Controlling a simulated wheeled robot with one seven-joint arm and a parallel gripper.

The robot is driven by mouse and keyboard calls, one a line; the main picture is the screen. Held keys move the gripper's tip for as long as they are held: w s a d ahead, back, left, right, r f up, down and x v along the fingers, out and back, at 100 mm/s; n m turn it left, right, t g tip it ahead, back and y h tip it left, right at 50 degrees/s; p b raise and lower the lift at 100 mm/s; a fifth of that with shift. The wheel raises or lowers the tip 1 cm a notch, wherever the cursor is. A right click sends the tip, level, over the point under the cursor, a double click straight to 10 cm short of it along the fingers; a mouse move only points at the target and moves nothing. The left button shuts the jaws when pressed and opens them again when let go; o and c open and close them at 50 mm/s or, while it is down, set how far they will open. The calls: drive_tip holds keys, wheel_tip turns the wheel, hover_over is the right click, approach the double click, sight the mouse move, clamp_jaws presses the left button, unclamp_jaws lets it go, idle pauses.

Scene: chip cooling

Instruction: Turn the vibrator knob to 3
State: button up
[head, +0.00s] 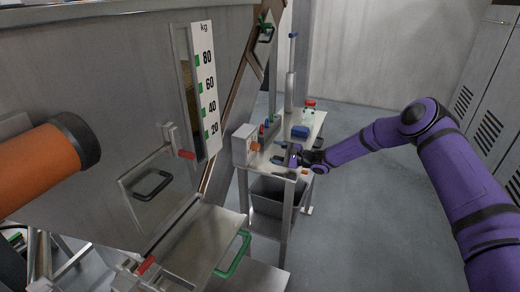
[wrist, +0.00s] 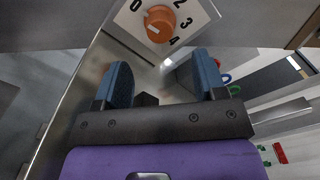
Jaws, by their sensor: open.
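The orange vibrator knob (wrist: 160,22) sits on a white dial plate (wrist: 203,14) at the top of the wrist view. The numbers 0, 2, 3 and 4 show around it; the top of the plate is cut off. A pale mark shows on the knob's left side, but I cannot tell exactly which number it points to. In the head view the knob (head: 255,147) is on the side of a grey box (head: 240,152). My gripper (wrist: 160,75) is open and empty, its two blue fingers apart from the knob. In the head view my gripper (head: 294,156) is right of the box.
The box stands on a narrow metal table (head: 312,130) with a blue item (head: 300,132) and a red-capped bottle (head: 309,107). A grey bin (head: 275,200) is below. A big metal hopper (head: 120,80) fills the left. The floor (head: 370,220) at right is clear.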

sight(259, 148)
drive_tip(key=x, duration=0.7)
drive_tip(key=shift+w+a, duration=0.1)
drive_tip(key=shift+a, duration=0.15)
drive_tip(key=c, duration=0.9)
